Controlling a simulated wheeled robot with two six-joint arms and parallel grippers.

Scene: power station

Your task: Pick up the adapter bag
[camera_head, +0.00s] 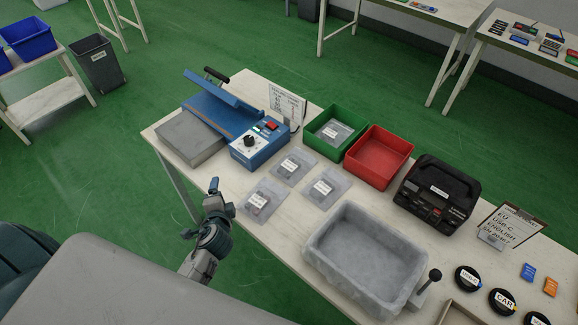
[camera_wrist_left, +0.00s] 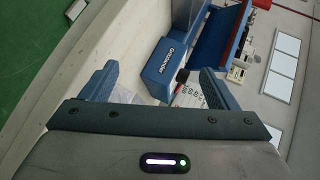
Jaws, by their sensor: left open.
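Three flat clear bags with white labels lie on the table in the head view: one at the back (camera_head: 294,166), one at front left (camera_head: 264,200) and one at right (camera_head: 326,187). The labels are too small to tell which is the adapter bag. Another clear bag (camera_head: 335,131) lies in the green bin. My left gripper (camera_head: 221,198) is open and empty, by the table's near left edge, left of the front-left bag. In the wrist view its fingers (camera_wrist_left: 158,78) stand wide apart, with a pale, partly hidden item (camera_wrist_left: 188,96) near the right finger. My right gripper is not in view.
A blue sealing machine (camera_head: 257,144) stands behind the bags. The green bin (camera_head: 319,142), a red bin (camera_head: 378,158) and a black case (camera_head: 437,190) stand to the right. A grey tub (camera_head: 365,262) stands in front. Bare tabletop surrounds the bags.

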